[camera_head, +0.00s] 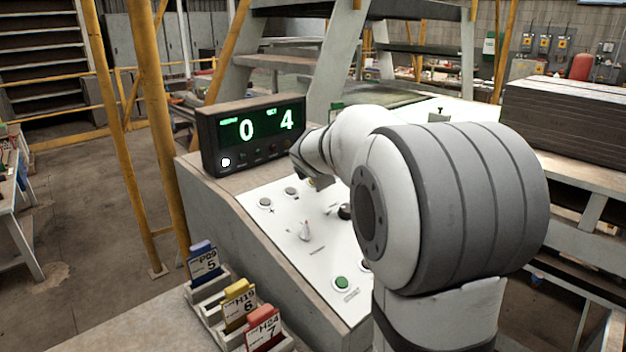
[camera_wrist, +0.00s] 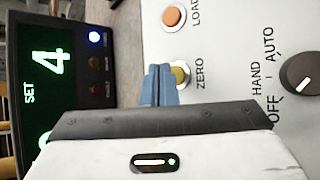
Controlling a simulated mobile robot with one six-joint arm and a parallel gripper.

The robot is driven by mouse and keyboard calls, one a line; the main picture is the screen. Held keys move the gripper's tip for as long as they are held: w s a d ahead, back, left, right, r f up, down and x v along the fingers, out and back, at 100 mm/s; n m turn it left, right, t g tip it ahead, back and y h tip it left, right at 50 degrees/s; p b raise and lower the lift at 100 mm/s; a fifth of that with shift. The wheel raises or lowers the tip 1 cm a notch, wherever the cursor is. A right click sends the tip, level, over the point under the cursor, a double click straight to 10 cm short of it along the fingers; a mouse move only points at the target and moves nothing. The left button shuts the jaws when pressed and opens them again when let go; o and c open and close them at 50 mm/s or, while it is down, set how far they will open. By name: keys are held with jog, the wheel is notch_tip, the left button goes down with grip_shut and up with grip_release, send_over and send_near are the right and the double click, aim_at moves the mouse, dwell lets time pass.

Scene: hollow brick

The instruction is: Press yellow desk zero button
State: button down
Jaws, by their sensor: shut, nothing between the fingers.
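The yellow ZERO button (camera_wrist: 181,73) sits on the white desk panel (camera_wrist: 215,50), with its label beside it in the wrist view. My gripper (camera_wrist: 159,72) has its blue fingers together and empty. The fingertips lie right at the button and cover part of its left side in that view. I cannot tell whether they touch it. In the head view my gripper (camera_head: 309,181) is over the far part of the panel, and the button is mostly hidden there.
The display box (camera_head: 250,135) reads 0 and 4 and stands close behind my gripper. An orange LOAD button (camera_wrist: 173,17) and a HAND/OFF/AUTO knob (camera_wrist: 300,74) are nearby. A green button (camera_head: 342,283) is at the near end. A card rack (camera_head: 205,310) stands in front.

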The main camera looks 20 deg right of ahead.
jog(key=shift+r, duration=0.1)
jog(key=r+p, duration=0.1)
jog(key=s+r+p, duration=0.1)
jog(key=r+p, duration=0.2)
jog(key=p, duration=0.1)
jog(key=shift+s+d+r, duration=0.15)
jog(key=shift+d+r, duration=0.1)
jog(key=shift+r, duration=0.05)
jog(key=shift+s, duration=0.1)
dwell(0.5)
